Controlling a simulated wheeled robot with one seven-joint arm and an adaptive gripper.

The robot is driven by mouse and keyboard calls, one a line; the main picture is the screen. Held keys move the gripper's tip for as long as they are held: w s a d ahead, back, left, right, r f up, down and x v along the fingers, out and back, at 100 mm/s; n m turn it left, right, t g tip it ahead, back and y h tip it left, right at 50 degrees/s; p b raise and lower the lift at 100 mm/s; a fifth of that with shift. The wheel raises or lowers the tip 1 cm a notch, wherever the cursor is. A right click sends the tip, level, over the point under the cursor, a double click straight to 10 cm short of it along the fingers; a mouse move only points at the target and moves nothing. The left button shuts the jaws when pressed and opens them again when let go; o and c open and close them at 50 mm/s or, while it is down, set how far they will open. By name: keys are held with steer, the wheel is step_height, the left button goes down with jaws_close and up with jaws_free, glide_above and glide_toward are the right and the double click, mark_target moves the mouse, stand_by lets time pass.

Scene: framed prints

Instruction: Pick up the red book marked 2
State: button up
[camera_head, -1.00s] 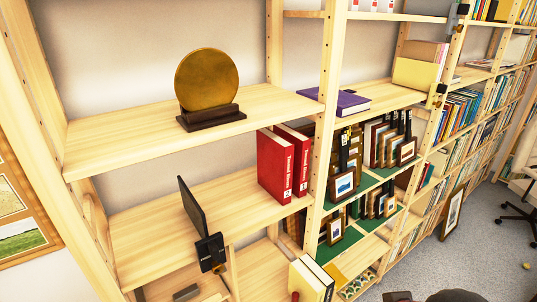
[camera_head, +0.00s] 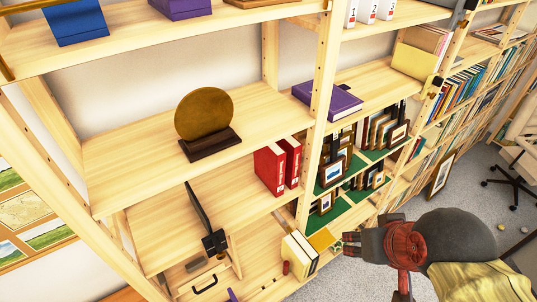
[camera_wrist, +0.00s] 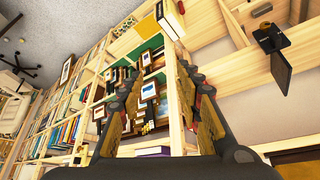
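Two red books (camera_head: 270,168) stand side by side upright at the right end of the middle shelf, against the wooden post. The right one (camera_head: 291,161) is partly behind the left one. Their spines face out, but the numbers are too small to read surely now. My gripper (camera_head: 347,243) is at the lower right of the head view, in front of the shelves, below and to the right of the books and apart from them. In the wrist view my gripper (camera_wrist: 158,68) is open, with nothing between its fingers. I cannot make out the red books in that view.
A round bronze disc (camera_head: 204,115) stands on the shelf above. A purple book (camera_head: 328,99) lies flat right of it. White books (camera_head: 299,253) stand on the shelf below. A dark panel (camera_head: 199,212) stands left of the red books. Wooden posts (camera_head: 312,130) divide the bays.

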steer(key=w+d+r+t+h, duration=0.2)
steer(key=w+d+t, duration=0.15)
steer(key=w, duration=0.95)
steer(key=n+t+y, duration=0.3)
steer(key=n+y, duration=0.2)
glide_above(283, 159)
steer(key=s+d, duration=0.2)
steer(key=d, duration=0.7)
step_height(283, 159, down, 4)
steer(key=f, duration=0.1)
steer(key=a+f+y, duration=0.1)
steer(key=a, duration=0.1)
steer(key=a+f+n+g+y, duration=0.1)
steer(key=a, duration=0.1)
steer(key=a+f+y, duration=0.1)
steer(key=a+y, duration=0.1)
steer(key=a, duration=0.1)
steer(key=shift+s+f+n+g+b, duration=0.15)
steer(key=shift+s+n+g+b, duration=0.1)
steer(key=shift+s+n+b, duration=0.15)
steer(key=x, duration=0.6)
steer(key=shift+a, duration=0.2)
steer(key=shift+r+p+x, duration=0.15)
steer(key=shift+p+x, duration=0.05)
steer(key=shift+x, duration=1.25)
steer(key=shift+r+p+x, duration=0.15)
steer(key=shift+x, duration=1.3)
steer(key=shift+a, duration=0.2)
steer(key=shift+c, duration=0.6)
steer(key=c, duration=0.7)
